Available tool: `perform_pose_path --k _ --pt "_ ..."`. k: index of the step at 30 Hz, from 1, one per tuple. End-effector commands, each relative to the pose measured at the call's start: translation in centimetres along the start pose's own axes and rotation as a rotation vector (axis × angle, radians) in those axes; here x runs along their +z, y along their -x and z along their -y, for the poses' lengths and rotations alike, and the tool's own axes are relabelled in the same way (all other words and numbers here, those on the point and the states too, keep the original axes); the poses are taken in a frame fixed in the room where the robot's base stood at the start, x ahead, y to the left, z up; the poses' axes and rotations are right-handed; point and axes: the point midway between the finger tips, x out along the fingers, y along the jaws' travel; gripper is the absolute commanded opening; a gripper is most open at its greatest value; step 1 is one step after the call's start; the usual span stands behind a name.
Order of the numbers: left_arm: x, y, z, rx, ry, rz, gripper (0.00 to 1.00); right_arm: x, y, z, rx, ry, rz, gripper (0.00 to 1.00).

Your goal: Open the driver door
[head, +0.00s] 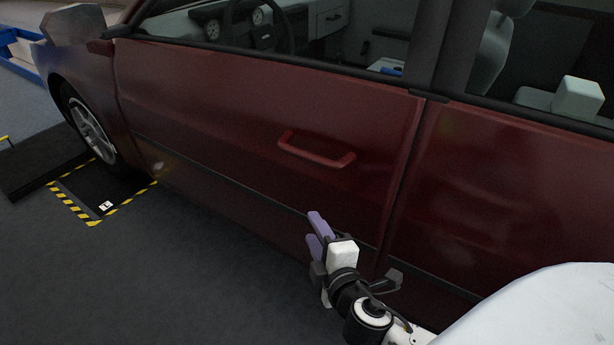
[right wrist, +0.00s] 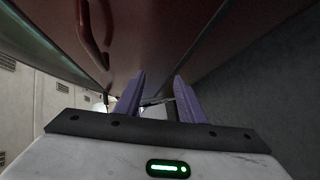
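The dark red driver door (head: 220,120) is shut, flush with the car's side. Its red bar handle (head: 316,149) sits near the door's rear edge. My right gripper (head: 316,233), with purple fingers, is below the handle and apart from it, close to the door's lower part. In the right wrist view the handle (right wrist: 94,35) shows at the upper left, outside the fingers. The right gripper's fingers (right wrist: 163,97) are spread with nothing between them. My left gripper is not in view.
The rear door (head: 510,190) adjoins on the right. The front wheel (head: 92,130) stands by a black plate with yellow-black striped edging (head: 75,208) at left. A side mirror (head: 72,25) juts out at the upper left. The grey floor (head: 180,280) beside the car is clear.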

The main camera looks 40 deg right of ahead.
Motion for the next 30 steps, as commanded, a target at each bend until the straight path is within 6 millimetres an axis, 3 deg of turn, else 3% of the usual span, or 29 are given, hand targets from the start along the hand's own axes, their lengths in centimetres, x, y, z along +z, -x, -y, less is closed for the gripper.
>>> perform_pose_path --k 1,4,9,14,24,30 --pt "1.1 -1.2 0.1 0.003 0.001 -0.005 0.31 0.2 -1.0 -1.6 0.103 0.081 0.011 0.36" --pt "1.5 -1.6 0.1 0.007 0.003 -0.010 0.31 0.3 -1.1 -5.8 0.264 0.203 0.047 0.36" --pt "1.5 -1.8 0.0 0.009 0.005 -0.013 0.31 0.2 -1.0 -9.4 0.390 0.289 0.081 0.36" --pt "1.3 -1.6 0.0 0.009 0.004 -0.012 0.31 0.2 -2.6 -10.7 0.400 0.295 0.085 0.36" --pt "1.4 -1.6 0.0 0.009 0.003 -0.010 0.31 0.4 -8.2 -12.8 0.395 0.293 0.084 0.36" --pt "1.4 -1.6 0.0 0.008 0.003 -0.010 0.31 0.5 -9.9 -13.4 0.393 0.292 0.083 0.36"
